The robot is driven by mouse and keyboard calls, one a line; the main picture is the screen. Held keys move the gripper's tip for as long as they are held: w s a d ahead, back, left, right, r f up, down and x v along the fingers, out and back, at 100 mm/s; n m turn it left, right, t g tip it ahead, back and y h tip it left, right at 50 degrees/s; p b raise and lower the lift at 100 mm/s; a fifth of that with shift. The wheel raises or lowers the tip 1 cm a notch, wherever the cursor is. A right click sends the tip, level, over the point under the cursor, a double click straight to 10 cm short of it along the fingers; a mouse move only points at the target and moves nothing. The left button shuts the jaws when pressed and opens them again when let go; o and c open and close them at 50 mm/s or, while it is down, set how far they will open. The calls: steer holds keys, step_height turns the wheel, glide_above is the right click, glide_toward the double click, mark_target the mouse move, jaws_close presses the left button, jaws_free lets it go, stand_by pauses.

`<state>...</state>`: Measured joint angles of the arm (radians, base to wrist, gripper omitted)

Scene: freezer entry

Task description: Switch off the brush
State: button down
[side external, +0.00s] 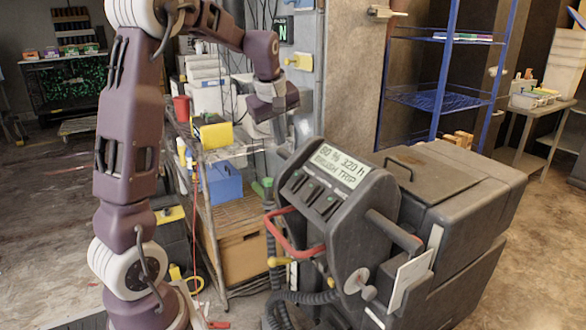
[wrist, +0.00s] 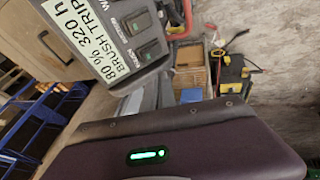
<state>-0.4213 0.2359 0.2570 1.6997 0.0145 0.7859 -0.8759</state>
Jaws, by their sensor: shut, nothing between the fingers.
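The floor machine's dark control panel (side external: 350,205) faces my arm in the side view. Its display (side external: 339,169) reads "80 % 320 h BRUSH TRIP". Below the display is a row of dark rocker switches (side external: 310,194). In the wrist view the display (wrist: 88,35) appears turned, with a switch (wrist: 151,51) bearing a small green mark beside it.
A red looped handle (side external: 290,240) and a grey grip (side external: 393,230) stick out from the machine. A shelf cart (side external: 240,215) with boxes stands behind it to the left. A blue rack (side external: 440,97) stands behind. Open floor (side external: 60,205) lies at left.

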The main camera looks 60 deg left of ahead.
steer(key=shift+f, duration=0.15)
glide_toward(295, 176)
step_height(295, 176, down, 3)
steer(key=s+a, duration=0.2)
steer(key=shift+w+d+f, duration=0.1)
steer(key=shift+w+f, duration=0.3)
steer(key=shift+w, duration=0.2)
steer(key=shift+w+f, duration=0.45)
steer(key=shift+w, duration=0.2)
steer(key=shift+w+f, duration=0.4)
steer(key=shift+w, duration=0.1)
steer(key=shift+w+f+g, duration=0.15)
steer(key=shift+w+g, duration=0.15)
steer(key=shift+s, duration=0.1)
